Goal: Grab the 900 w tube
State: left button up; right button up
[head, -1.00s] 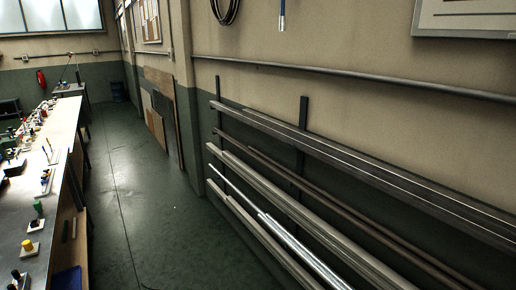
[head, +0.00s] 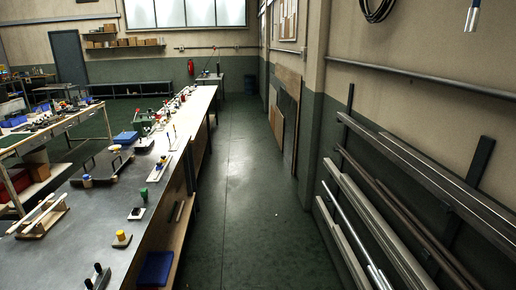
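I cannot pick out a 900 w tube by any label in the head view. Long metal tubes and bars (head: 385,228) lie on a wall rack at the right, running towards me. A long grey-topped workbench (head: 105,218) at the left carries many small items, among them a piece with a yellow top (head: 121,236), a green one (head: 144,193) and a dark two-post holder (head: 98,277). They are too small to identify for sure. Neither of my grippers is in view.
A clear green floor aisle (head: 240,190) runs between bench and rack. Flat panels (head: 285,110) lean on the right wall. A blue bin (head: 155,269) sits under the bench's near end. A second bench (head: 88,127) stands at the far left.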

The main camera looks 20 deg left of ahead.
aim_at(28, 229)
jog(key=i+j+u, duration=0.3)
jog(key=i, duration=0.25)
jog(key=i+u, duration=0.35)
jog(key=i, duration=0.2)
jog(key=i+z, duration=0.3)
jog(key=i, duration=0.3)
jog(key=i+j+z, duration=0.3)
jog(key=i, duration=0.25)
jog(key=i+z, duration=0.1)
jog(key=z, duration=0.35)
jog(key=i+z, duration=0.1)
jog(key=z, duration=0.35)
jog(key=i+j+z, duration=0.1)
jog(key=z, duration=1.15)
jog(key=j+z, duration=0.1)
jog(key=z, duration=0.7)
jog(key=j+z, duration=0.1)
jog(key=z, duration=0.75)
jog(key=j+z, duration=0.1)
jog(key=z, duration=0.7)
jog(key=j+z, duration=0.1)
jog(key=z, duration=2.3)
jog(key=k+z, duration=0.1)
jog(key=z, duration=0.75)
